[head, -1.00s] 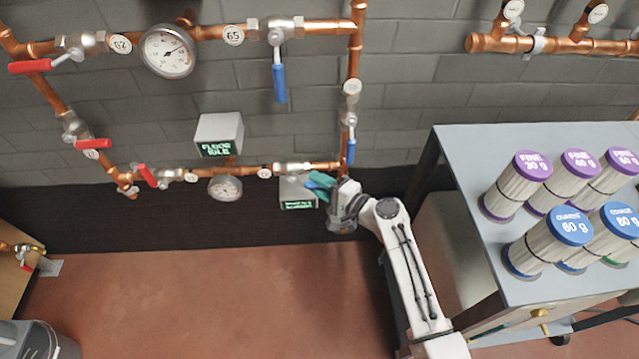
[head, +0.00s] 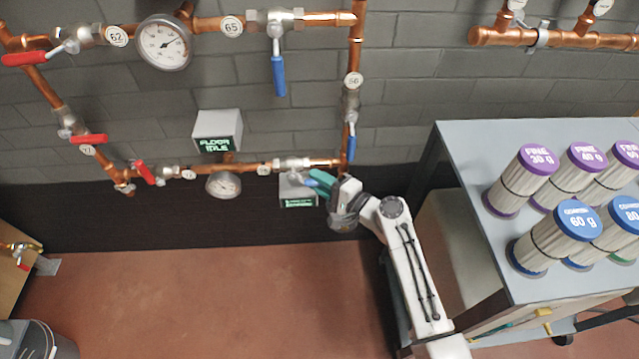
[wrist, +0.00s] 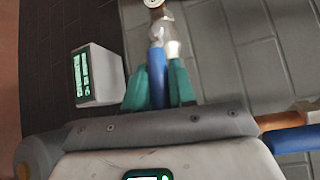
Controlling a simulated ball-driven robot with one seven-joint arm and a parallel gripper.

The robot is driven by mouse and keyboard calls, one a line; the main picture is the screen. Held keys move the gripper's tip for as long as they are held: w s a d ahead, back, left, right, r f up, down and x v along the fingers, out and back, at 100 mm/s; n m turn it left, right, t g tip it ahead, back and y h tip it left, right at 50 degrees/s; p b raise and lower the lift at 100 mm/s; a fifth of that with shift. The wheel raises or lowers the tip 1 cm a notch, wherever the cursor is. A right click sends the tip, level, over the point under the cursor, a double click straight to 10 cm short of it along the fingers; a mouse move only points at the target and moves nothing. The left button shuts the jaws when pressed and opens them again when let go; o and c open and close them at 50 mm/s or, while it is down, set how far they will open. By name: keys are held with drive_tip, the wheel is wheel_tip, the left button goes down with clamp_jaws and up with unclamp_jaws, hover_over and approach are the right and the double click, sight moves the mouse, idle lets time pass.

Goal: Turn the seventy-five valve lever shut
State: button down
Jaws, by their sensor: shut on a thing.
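The valve (head: 292,163) at the right end of the lower copper pipe has a small round tag (head: 264,170) to its left, too small to read. The valve body also shows in the wrist view (wrist: 164,32), with the tag cut off at the top edge. Its blue lever (wrist: 156,66) lies between the teal fingers of my gripper (wrist: 158,88), which are shut on it. In the head view my gripper (head: 319,182) is just below and right of the valve and hides most of the lever.
A display box (head: 298,193) is close behind and left of my gripper; it also shows in the wrist view (wrist: 97,75). A blue lever (head: 352,142) hangs on the vertical pipe just above right. A grey table (head: 470,150) with several canisters stands right.

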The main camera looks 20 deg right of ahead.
drive_tip(key=f+m+t+b, duration=0.2)
drive_tip(key=b, duration=0.6)
drive_tip(key=a+f+m+t+y+b, duration=0.1)
drive_tip(key=f+m+t+b, duration=0.1)
drive_tip(key=b, duration=0.6)
drive_tip(key=shift+w+a+f+m+t, duration=0.1)
drive_tip(key=shift+w+f+m+t, duration=0.1)
drive_tip(key=shift+m+t, duration=0.35)
drive_tip(key=shift+m+b, duration=0.25)
drive_tip(key=shift+b, duration=0.2)
drive_tip(key=shift+a+r, duration=0.1)
drive_tip(key=c, duration=1.1)
unclamp_jaws()
drive_tip(key=shift+o, duration=0.2)
drive_tip(key=shift+r, duration=0.1)
drive_tip(key=p+v, duration=0.1)
drive_tip(key=v, duration=1)
